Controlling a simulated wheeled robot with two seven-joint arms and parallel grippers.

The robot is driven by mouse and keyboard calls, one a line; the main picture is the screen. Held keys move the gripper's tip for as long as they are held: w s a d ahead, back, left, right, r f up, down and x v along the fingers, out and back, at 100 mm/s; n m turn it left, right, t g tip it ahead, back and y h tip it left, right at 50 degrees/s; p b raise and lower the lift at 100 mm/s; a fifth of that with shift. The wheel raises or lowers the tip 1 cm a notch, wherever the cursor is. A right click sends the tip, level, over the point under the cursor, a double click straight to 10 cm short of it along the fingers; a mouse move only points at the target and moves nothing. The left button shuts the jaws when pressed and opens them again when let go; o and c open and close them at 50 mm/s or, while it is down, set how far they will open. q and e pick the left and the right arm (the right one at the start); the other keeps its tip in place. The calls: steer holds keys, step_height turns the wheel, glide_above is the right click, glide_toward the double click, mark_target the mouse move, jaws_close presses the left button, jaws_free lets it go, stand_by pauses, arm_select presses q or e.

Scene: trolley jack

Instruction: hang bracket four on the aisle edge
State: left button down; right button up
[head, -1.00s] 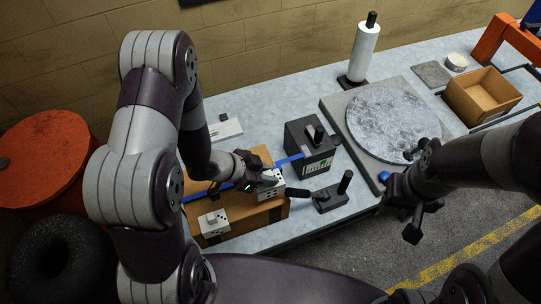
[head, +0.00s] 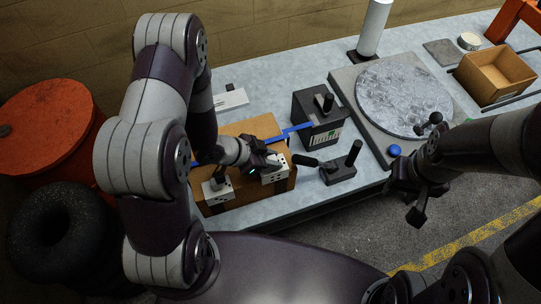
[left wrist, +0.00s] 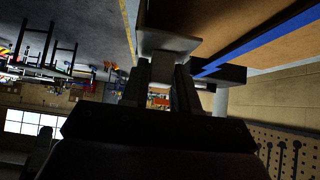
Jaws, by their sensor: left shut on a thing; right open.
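My left gripper (head: 262,165) is shut on a white bracket with black dots (head: 277,173), at the right end of the brown cardboard box (head: 240,195). In the left wrist view, a pale part of the held bracket (left wrist: 165,42) shows between and beyond the fingers (left wrist: 160,85). Whether the bracket touches the box edge, I cannot tell. A second white dotted bracket (head: 217,193) is at the box's near left side. My right gripper (head: 418,195) is open and empty, over the floor beyond the table's front edge.
A blue strip (head: 290,134) runs across the box to a dark block (head: 318,118). A black handled tool (head: 338,170) lies right of the box. A round plate (head: 403,97), a blue ball (head: 394,150) and an open box (head: 495,76) stand further right.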

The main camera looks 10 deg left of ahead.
arm_select(q)
step_height(320, 180, down, 2)
steer(key=shift+w+f+b, duration=0.15)
steer(key=shift+b, duration=0.35)
arm_select(e)
steer(key=shift+f, duration=0.9)
steer(key=shift+w, duration=0.1)
arm_select(q)
steer(key=shift+f, duration=0.2)
arm_select(e)
steer(key=shift+f, duration=0.15)
arm_select(q)
steer(key=c, duration=0.8)
jaws_free()
